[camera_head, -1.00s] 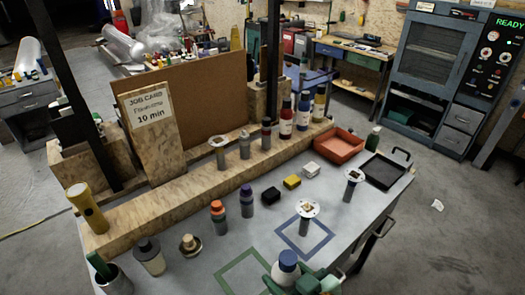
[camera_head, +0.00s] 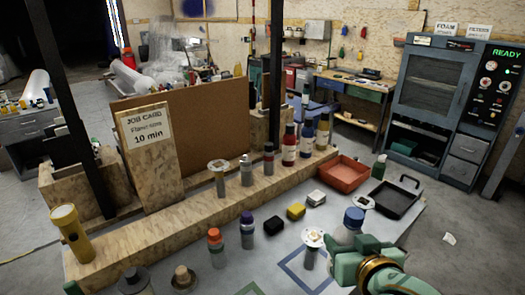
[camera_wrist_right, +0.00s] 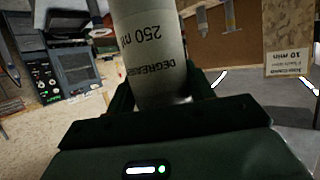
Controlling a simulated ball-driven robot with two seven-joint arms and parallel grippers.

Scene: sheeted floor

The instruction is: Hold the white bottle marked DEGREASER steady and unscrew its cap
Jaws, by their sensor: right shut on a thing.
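The white bottle (camera_head: 344,233) has a blue cap (camera_head: 354,217) still on top. It is at the right front of the bench in the head view. My right gripper (camera_head: 347,245) is shut around its body. The right wrist view shows the bottle (camera_wrist_right: 152,50) between the fingers, with DEGREASER and 250 printed upside down in the picture. The cap is outside the wrist view. My left gripper is not in view.
A post with a pale round top (camera_head: 313,239) stands just left of the bottle. An orange tray (camera_head: 343,172) and a black tray (camera_head: 397,200) lie behind it. Bottles with orange (camera_head: 215,234) and purple (camera_head: 247,217) caps stand farther left.

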